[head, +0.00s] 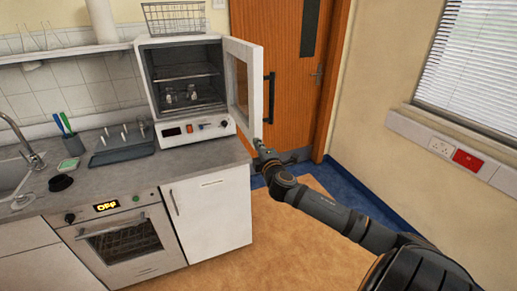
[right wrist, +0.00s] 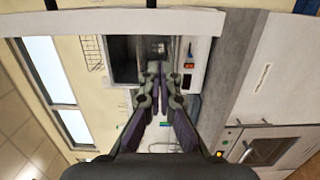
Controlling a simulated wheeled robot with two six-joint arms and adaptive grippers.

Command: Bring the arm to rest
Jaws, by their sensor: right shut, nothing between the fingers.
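My right arm reaches in from the lower right in the head view. Its gripper (head: 259,145) is just beyond the end of the worktop, near the lower edge of the open oven door (head: 243,85); I cannot tell whether it touches the door. In the right wrist view the gripper's fingers (right wrist: 157,72) are closed together with nothing between them. The white lab oven (head: 185,60) behind them stands open, with small glass items (head: 180,96) on its lower rack. My left gripper is not in view.
The grey worktop (head: 110,185) holds a drying rack (head: 122,150), a black round item (head: 60,183) and brushes (head: 67,135). A built-in oven (head: 125,245) reading OFF is below. A wooden door (head: 290,70) stands behind. The floor (head: 280,245) right of the cabinets is clear.

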